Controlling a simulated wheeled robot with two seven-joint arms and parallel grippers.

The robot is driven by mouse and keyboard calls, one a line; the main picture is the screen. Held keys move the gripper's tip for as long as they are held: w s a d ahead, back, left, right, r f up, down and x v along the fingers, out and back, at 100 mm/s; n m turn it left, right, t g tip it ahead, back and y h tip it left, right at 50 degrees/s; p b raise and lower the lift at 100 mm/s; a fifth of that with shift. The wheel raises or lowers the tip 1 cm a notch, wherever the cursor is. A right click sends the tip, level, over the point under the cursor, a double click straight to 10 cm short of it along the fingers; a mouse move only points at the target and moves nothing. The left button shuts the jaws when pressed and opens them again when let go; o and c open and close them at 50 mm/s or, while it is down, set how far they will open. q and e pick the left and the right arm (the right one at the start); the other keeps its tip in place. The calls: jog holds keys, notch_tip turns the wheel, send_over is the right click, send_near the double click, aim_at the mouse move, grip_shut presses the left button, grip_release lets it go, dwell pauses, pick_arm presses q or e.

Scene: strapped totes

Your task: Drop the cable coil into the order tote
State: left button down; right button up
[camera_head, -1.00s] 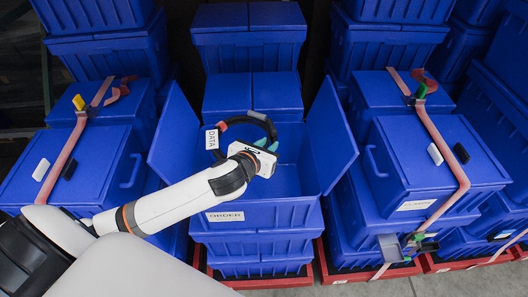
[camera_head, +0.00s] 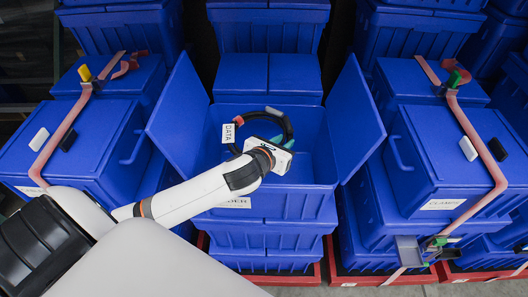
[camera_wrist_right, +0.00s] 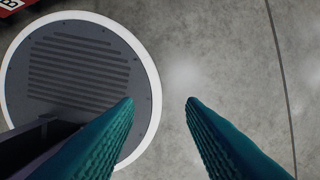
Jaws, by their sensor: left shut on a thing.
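The cable coil is a dark ring (camera_head: 289,127) with a red band and a white tag (camera_head: 229,133) reading DATA. My left gripper (camera_head: 279,146), with teal fingers, is shut on the coil and holds it over the open order tote (camera_head: 316,176). The tote is blue with its two lid flaps spread to left and right. My left forearm hides part of its front and part of its label (camera_head: 236,202). The coil's lower part is hidden behind the gripper. My right gripper (camera_wrist_right: 160,101) is open and empty above the grey floor in the right wrist view.
Strapped, closed blue totes stand at left (camera_head: 72,148) and right (camera_head: 436,160), with pink straps and coloured buckles. More blue totes (camera_head: 268,75) are stacked behind. The right wrist view shows a round grey plate with a white rim (camera_wrist_right: 80,75) and bare floor.

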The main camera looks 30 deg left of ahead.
pick_arm(q)
jog(key=shift+r, duration=0.1)
jog(key=c, duration=1.1)
grip_release()
pick_arm(e)
jog(key=shift+s+d, duration=0.1)
jog(key=shift+s, duration=1)
pick_arm(q)
jog(key=shift+s, duration=0.1)
jog(key=shift+s, duration=0.2)
jog(key=v, duration=1.1)
jog(key=shift+s+r, duration=0.15)
jog(key=shift+s, duration=0.1)
pick_arm(e)
jog(key=shift+w+r, duration=0.1)
jog(key=shift+w, duration=0.2)
